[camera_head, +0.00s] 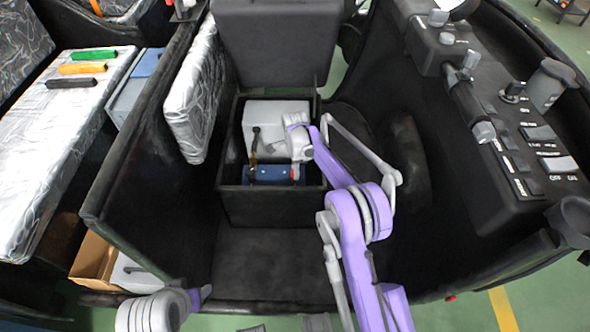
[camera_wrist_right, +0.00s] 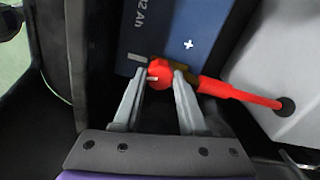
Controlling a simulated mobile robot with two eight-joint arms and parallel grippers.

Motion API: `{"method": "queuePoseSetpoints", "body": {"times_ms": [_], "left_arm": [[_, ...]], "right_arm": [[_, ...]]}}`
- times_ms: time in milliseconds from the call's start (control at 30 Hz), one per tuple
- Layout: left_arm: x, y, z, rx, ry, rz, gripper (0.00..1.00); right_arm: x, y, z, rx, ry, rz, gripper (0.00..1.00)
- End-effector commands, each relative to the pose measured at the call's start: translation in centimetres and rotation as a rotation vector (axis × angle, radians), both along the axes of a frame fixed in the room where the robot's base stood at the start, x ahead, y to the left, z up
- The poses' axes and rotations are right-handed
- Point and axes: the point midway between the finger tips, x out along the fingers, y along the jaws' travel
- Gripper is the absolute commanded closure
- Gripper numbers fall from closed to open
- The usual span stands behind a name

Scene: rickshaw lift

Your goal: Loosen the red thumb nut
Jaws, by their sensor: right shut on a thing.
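The red thumb nut (camera_wrist_right: 160,75) sits on the plus terminal of the blue battery (camera_wrist_right: 190,30). In the wrist view, my right gripper (camera_wrist_right: 159,71) is shut on the nut, one finger on each side. A red cable (camera_wrist_right: 235,92) runs right from the terminal. In the head view, the battery (camera_head: 273,174) lies in the open black box (camera_head: 265,205), and my right gripper (camera_head: 295,170) reaches down to its right end, where a little red shows. Part of my left arm shows at the lower left, but its fingers cannot be seen.
The box lid (camera_head: 275,45) stands open behind. A light grey unit (camera_head: 262,122) sits in the box behind the battery. A black cable (camera_head: 254,143) runs to the battery's left end. A silver padded panel (camera_head: 192,95) stands left, a control panel (camera_head: 520,140) right.

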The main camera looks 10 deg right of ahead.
Motion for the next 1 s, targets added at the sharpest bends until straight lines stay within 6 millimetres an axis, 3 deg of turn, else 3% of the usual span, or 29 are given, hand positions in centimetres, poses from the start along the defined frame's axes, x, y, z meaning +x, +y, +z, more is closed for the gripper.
{"method": "queuePoseSetpoints", "body": {"times_ms": [1000], "left_arm": [[0.2, 0.0, -3.4, 0.0, 0.012, 0.0, 0.41]], "right_arm": [[0.0, 0.0, 0.0, 0.0, -0.001, 0.959, 1.0]]}}
